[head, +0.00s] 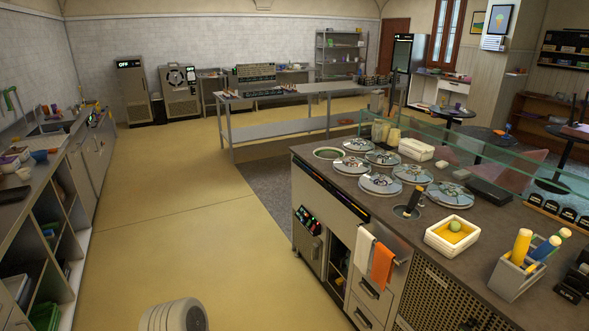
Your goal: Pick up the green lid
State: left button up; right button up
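On the counter at the right, several round silver lids (380,184) cover wells. They look shiny metal, and I cannot make out a plainly green one among them. At the far left of the group is a round well (328,153) with a green ring or green inside. I cannot tell whether it is a green lid or an open well.
A white tray (433,240) with a yellow inside and a small green ball stands near the counter's front edge. A grey holder (507,279) with yellow-topped tools is at the right. A glass guard (480,150) runs behind the lids.

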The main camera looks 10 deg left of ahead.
aim_at(450, 195)
jog(key=u, duration=0.9)
jog(key=i, duration=1.3)
jog(key=u, duration=0.55)
jog(key=i, duration=1.65)
jog(key=z, duration=1.65)
jog(key=i, duration=0.6)
jog(key=z, duration=2)
jog(key=k, duration=1.3)
jog(key=z, duration=0.9)
jog(key=i, duration=0.75)
jog(key=z, duration=0.7)
